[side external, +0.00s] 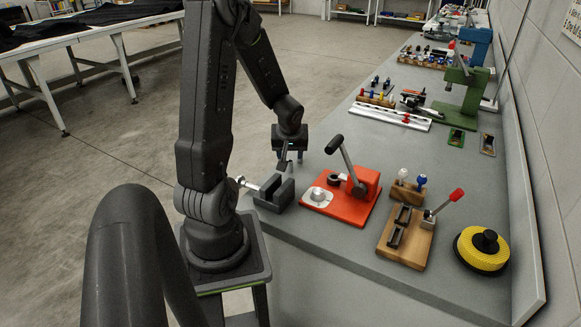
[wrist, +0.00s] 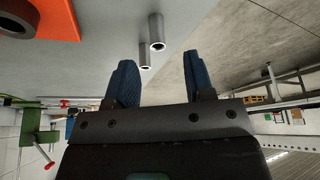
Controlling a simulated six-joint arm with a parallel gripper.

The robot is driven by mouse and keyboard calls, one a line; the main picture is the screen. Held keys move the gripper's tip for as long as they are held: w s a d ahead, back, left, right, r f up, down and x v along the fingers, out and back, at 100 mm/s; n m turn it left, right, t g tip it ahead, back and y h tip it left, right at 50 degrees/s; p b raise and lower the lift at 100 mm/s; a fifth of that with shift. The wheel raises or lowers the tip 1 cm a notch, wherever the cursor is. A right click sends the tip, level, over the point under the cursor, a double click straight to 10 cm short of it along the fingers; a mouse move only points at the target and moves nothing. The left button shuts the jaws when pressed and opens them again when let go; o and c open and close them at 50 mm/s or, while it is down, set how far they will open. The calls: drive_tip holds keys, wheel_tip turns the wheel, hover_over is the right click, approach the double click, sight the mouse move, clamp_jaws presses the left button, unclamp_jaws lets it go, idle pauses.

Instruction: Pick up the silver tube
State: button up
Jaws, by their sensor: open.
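In the wrist view a silver tube (wrist: 157,32) with an open, hollow end shows at the grey bench surface. A second, smaller-looking silver tube (wrist: 145,56) is close beside it. I cannot tell which one is the named tube. My gripper (wrist: 160,58) is open, with its two dark blue fingers apart and nothing visibly held. Both tubes appear in line with the gap between the fingers, beyond the tips. In the side view my gripper (side external: 290,158) points down over the near left edge of the bench. I cannot make out the tubes clearly there.
A dark grey vise (side external: 273,195) stands just below my gripper in the side view. A red lever press (side external: 365,190) is right of it. A wooden fixture (side external: 405,240) and yellow round pad (side external: 482,248) are farther right. Bare bench (side external: 400,150) lies behind the press.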

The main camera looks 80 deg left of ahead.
sight(291, 171)
drive_tip(key=x, duration=0.4)
drive_tip(key=shift+w+f, duration=0.1)
clamp_jaws()
idle(0.3)
